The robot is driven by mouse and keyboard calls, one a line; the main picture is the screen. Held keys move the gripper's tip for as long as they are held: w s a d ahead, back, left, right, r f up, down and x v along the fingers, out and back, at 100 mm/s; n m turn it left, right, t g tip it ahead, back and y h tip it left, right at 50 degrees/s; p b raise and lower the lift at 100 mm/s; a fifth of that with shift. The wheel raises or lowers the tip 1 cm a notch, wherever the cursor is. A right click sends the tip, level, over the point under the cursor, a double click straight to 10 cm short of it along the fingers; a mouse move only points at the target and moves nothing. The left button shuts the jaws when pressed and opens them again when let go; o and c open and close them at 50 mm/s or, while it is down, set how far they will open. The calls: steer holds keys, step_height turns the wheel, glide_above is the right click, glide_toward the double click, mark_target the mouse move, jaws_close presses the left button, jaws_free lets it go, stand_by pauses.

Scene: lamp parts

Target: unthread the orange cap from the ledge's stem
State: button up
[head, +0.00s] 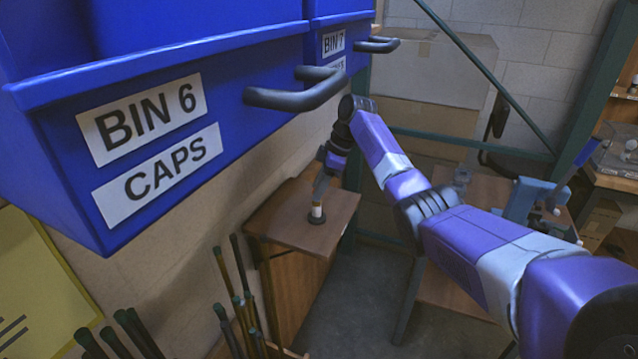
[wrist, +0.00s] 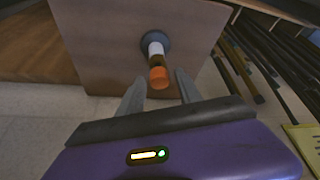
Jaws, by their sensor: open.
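The orange cap (wrist: 159,78) sits on the end of the stem (wrist: 155,51), which has a white band and a dark round base on the ledge (wrist: 100,60). In the head view the stem (head: 316,211) stands upright on the wooden ledge (head: 287,224); the cap at its top is mostly hidden by my gripper (head: 321,187). In the wrist view my gripper (wrist: 160,88) is open, with its two grey fingers apart on either side of the cap's end. I see gaps between the fingers and the cap.
Blue bins (head: 190,110) with dark handles overhang the left side. Several thin rods (head: 236,290) stand left of the ledge. A green metal frame (head: 470,150) and cardboard boxes (head: 435,80) are behind my arm. Open floor (head: 350,290) lies right of the ledge.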

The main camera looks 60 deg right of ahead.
steer(key=shift+a+m+t+h+p, duration=0.1)
steer(key=shift+m+t+h+p, duration=0.2)
steer(key=shift+m+p, duration=0.75)
steer(key=shift+a+m+p, duration=0.1)
steer(key=shift+m+p, duration=0.25)
steer(key=shift+m, duration=0.1)
steer(key=m+h, duration=0.2)
steer(key=m, duration=0.1)
steer(key=shift+a+m, duration=0.1)
steer(key=shift+m, duration=0.2)
steer(key=shift+m+h, duration=0.4)
steer(key=shift+m, duration=0.7)
jaws_close()
